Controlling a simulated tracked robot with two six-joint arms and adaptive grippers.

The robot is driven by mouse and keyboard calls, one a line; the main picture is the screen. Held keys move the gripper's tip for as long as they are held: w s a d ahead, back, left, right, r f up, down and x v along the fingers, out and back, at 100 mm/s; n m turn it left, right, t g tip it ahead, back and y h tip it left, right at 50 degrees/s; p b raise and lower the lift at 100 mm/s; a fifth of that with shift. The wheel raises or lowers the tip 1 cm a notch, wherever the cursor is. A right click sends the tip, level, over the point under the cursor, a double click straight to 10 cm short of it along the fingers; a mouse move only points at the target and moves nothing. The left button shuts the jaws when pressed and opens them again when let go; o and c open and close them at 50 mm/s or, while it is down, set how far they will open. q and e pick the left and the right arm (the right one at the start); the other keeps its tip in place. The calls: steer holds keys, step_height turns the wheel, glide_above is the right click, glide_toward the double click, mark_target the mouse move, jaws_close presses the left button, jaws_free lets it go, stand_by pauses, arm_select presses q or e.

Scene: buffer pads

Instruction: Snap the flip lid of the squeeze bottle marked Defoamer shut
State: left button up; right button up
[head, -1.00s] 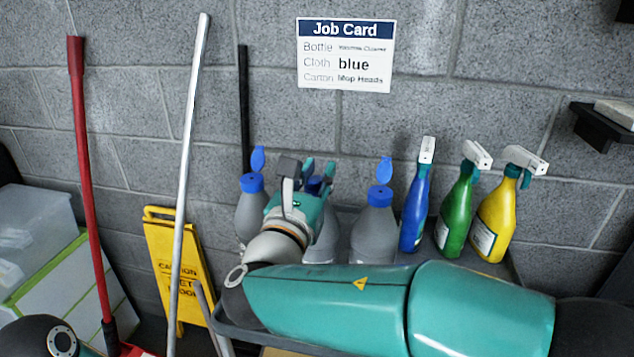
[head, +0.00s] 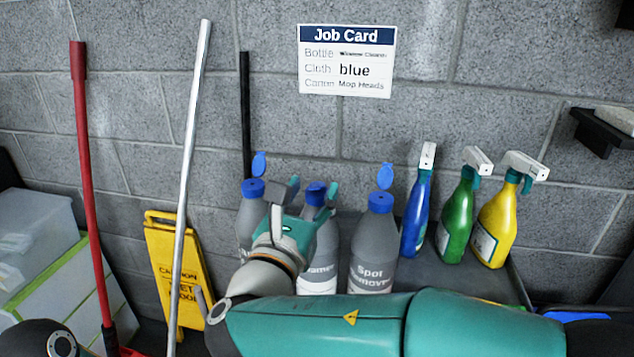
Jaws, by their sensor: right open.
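Three grey squeeze bottles with blue caps stand in a row. The middle bottle (head: 322,245) has a partly covered label whose visible end reads like "oamer". Its blue cap (head: 316,194) shows no raised lid, but gripper parts cover some of it, so I cannot tell if it is fully shut. The left bottle (head: 250,213) and the right bottle (head: 374,245), marked Spot Remover, have their lids standing up. My right gripper (head: 312,192) is open at the middle bottle's cap, with a fingertip showing on each side; contact is unclear. My left gripper is out of view.
Blue, green and yellow spray bottles (head: 455,220) stand to the right on the dark tray (head: 515,282). A yellow caution sign (head: 170,255), a silver pole (head: 188,170) and a red pole (head: 88,170) stand left. A job card (head: 346,60) hangs on the wall.

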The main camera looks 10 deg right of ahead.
steer(key=v, duration=0.8)
steer(key=shift+s, duration=0.2)
steer(key=shift+a+f, duration=0.1)
steer(key=shift+c, duration=0.3)
